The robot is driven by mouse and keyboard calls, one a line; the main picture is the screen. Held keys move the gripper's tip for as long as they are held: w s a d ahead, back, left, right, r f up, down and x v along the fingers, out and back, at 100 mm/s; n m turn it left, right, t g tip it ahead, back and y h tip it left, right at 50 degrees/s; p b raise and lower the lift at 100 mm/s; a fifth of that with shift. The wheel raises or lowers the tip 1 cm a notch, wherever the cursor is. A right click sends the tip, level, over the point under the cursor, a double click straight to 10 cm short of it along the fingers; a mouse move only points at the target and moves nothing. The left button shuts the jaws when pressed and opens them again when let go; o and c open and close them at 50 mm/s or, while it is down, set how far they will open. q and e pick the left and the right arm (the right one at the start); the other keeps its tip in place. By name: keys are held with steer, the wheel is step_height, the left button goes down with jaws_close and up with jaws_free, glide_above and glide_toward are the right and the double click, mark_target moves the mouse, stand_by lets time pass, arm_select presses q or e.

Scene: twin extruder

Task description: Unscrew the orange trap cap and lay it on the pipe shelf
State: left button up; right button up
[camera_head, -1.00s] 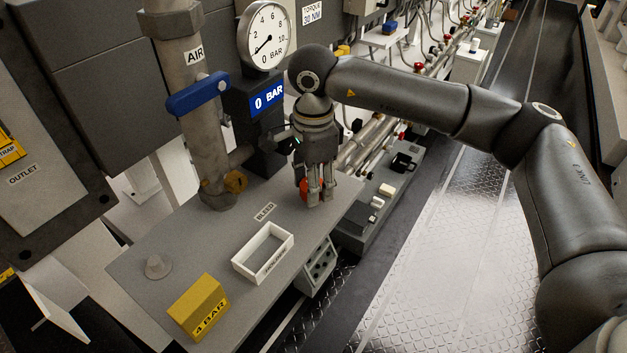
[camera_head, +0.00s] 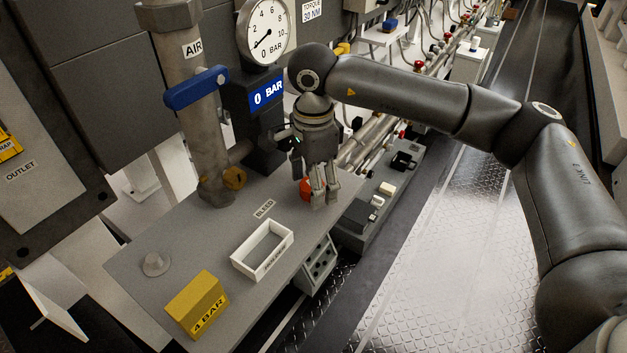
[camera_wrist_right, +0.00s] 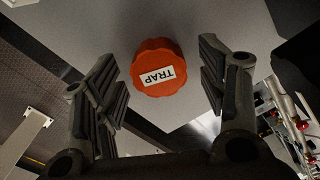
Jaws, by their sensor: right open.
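The orange trap cap (camera_wrist_right: 158,68) has a scalloped rim and a white TRAP label. In the right wrist view it sits upper middle, between the open fingers of my right gripper (camera_wrist_right: 162,85), with a gap on each side. In the head view the cap (camera_head: 306,188) is partly hidden behind the fingers of my right gripper (camera_head: 319,198), which points down over the far right of the grey shelf. My left gripper is not in view. I cannot tell which surface is the pipe shelf; the grey shelf (camera_head: 215,235) carries a pipe.
A white open tray (camera_head: 262,250), a yellow 4 BAR block (camera_head: 197,303) and a small grey knob (camera_head: 155,264) stand on the shelf. A pipe with a blue lever (camera_head: 196,88) rises at the back beside a gauge (camera_head: 266,31) at 0 bar. Bare shelf lies left of the gripper.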

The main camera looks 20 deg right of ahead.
step_height(320, 180, up, 12)
stand_by(0.4)
steer(key=shift+f, duration=0.1)
